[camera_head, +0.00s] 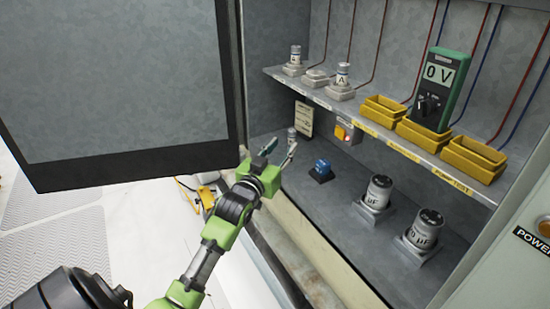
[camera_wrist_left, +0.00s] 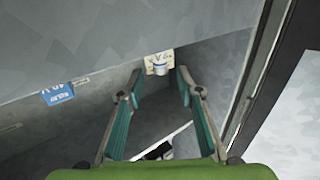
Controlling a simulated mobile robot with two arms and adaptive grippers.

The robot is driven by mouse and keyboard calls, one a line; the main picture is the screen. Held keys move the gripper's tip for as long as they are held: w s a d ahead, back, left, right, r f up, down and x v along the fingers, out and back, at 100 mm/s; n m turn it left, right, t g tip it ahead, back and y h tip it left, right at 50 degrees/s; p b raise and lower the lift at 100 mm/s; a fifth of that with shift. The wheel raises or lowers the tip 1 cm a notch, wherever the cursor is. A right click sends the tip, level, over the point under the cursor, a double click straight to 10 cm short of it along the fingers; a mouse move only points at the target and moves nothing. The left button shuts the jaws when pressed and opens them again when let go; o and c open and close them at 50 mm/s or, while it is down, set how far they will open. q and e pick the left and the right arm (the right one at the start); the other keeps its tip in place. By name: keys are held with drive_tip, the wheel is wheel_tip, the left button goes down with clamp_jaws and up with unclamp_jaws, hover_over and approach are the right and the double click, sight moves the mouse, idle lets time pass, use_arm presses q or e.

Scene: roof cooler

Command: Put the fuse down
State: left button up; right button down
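A small grey-white fuse (camera_head: 291,135) shows in the head view low at the cabinet's left, just beyond my left fingertips. My left gripper (camera_head: 281,147) is open, its two fingers spread. On the shelf, one fuse (camera_head: 295,56) and another marked A (camera_head: 342,75) stand on pale holders. The middle holder (camera_head: 317,77) is empty. My right gripper is not in view.
The shelf (camera_head: 395,136) also bears yellow bins (camera_head: 384,111) and a green meter (camera_head: 440,88) reading 0 V. Below stand a blue relay (camera_head: 321,168) and two large capacitors (camera_head: 377,193). The open door (camera_head: 115,85) is at the left.

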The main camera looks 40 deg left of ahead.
use_arm(q)
drive_tip(key=s, duration=0.2)
drive_tip(key=s+d, duration=0.1)
drive_tip(key=s, duration=0.2)
idle(2.2)
